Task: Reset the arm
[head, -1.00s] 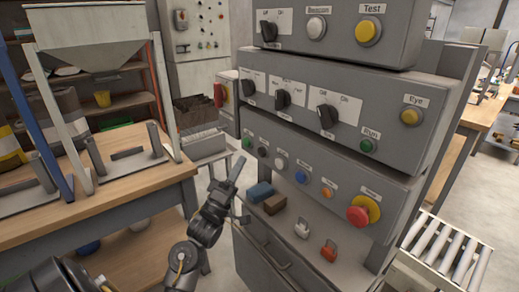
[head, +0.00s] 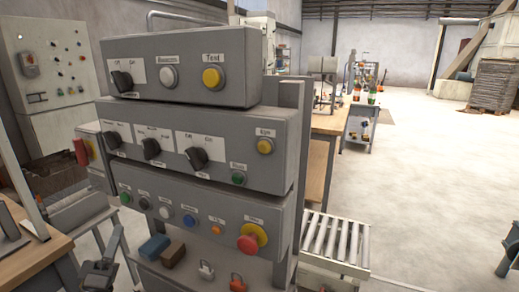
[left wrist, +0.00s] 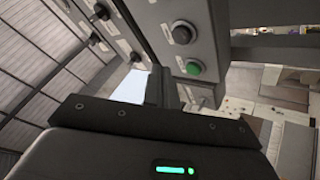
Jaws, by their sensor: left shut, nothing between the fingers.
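My left gripper (head: 117,238) is at the lower left of the head view, in front of the left end of the grey control panel (head: 215,122). Its fingers are shut and hold nothing. A gap to the panel's buttons is not clear from this angle. My right gripper does not show.
A blue block (head: 155,247) and a brown block (head: 173,254) lie on the panel's ledge, with two padlocks to their right. A red emergency button (head: 247,243) sits on the lowest panel. A roller conveyor (head: 335,240) stands to the right. Open floor lies beyond.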

